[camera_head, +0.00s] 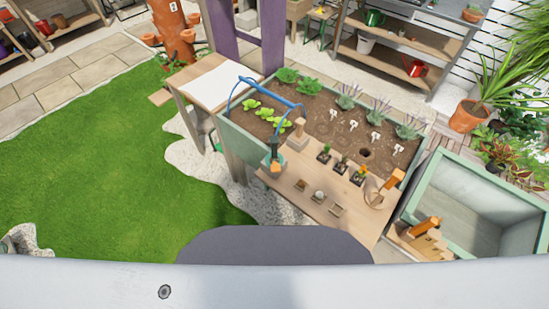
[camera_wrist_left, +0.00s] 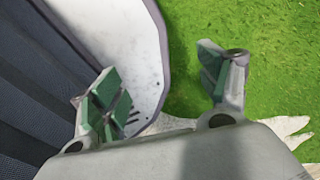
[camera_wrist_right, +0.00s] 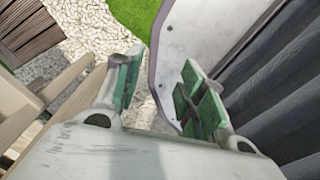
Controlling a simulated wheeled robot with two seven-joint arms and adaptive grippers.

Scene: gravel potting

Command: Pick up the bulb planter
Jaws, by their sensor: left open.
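Several tools lie on and beside the wooden potting bench (camera_head: 310,205) in the head view. An orange-handled tool with a pale curved part (camera_head: 384,188) is at the bench's right end; it may be the bulb planter, but it is too small to be sure. My left gripper (camera_wrist_left: 160,85) shows in the left wrist view, open and empty, with grass and my own body behind it. My right gripper (camera_wrist_right: 160,85) shows in the right wrist view, its fingers apart with nothing between them. Neither gripper shows in the head view, and neither wrist view shows the tools.
A soil bed (camera_head: 320,105) with plants, white labels and a hole lies behind the bench. Small potted plants (camera_head: 340,166) stand on the bench. A pale green open crate (camera_head: 465,200) is at right, with another orange-handled item (camera_head: 425,226) at its near left. Grass (camera_head: 100,170) is open at left.

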